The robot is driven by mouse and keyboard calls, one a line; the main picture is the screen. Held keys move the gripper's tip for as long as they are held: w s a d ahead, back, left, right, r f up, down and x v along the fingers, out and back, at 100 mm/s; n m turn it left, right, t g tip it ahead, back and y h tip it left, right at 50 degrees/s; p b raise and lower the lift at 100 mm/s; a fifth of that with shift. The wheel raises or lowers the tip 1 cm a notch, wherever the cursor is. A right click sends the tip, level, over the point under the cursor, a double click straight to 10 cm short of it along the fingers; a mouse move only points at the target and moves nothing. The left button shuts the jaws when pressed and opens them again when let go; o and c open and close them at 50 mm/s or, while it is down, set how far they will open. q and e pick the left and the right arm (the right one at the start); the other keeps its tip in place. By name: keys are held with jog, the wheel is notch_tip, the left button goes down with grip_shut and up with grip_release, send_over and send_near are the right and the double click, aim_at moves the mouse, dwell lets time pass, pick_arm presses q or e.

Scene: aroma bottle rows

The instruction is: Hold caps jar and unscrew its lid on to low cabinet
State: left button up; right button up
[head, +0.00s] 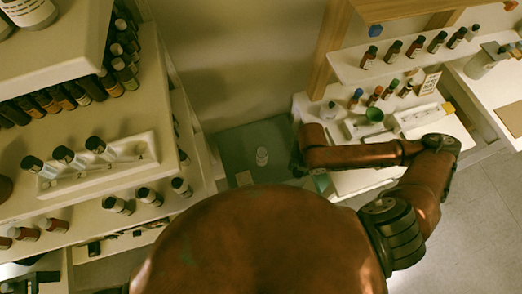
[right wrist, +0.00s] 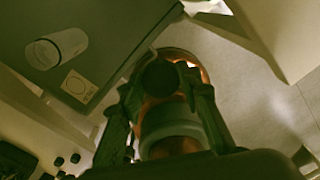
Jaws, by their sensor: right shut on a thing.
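My left gripper is not in view.
A pale label (right wrist: 78,86) lies on the cabinet top near the jar. A bottle shelf (head: 95,150) stands close on the left. The cabinet top around the jar is mostly clear.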

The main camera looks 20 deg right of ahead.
jog(key=shift+w+a+f, duration=0.1)
jog(key=w+a+f+b, duration=0.2)
jog(key=w+a+f, duration=0.15)
jog(key=w, duration=0.55)
send_over(277, 158)
jog(key=shift+n, duration=0.3)
jog(key=f, duration=0.2)
jog(key=f+b, duration=0.1)
jog(key=f, duration=0.2)
jog(key=shift+s+f, duration=0.2)
jog(key=shift+f, duration=0.15)
jog(key=shift+w+f, duration=0.15)
jog(key=shift+f, duration=0.1)
jog(key=shift+w+f+b, duration=0.1)
jog(key=shift+f+b, duration=0.3)
jog(key=shift+f, duration=1.15)
jog(key=shift+f, duration=0.1)
jog(key=o, duration=1)
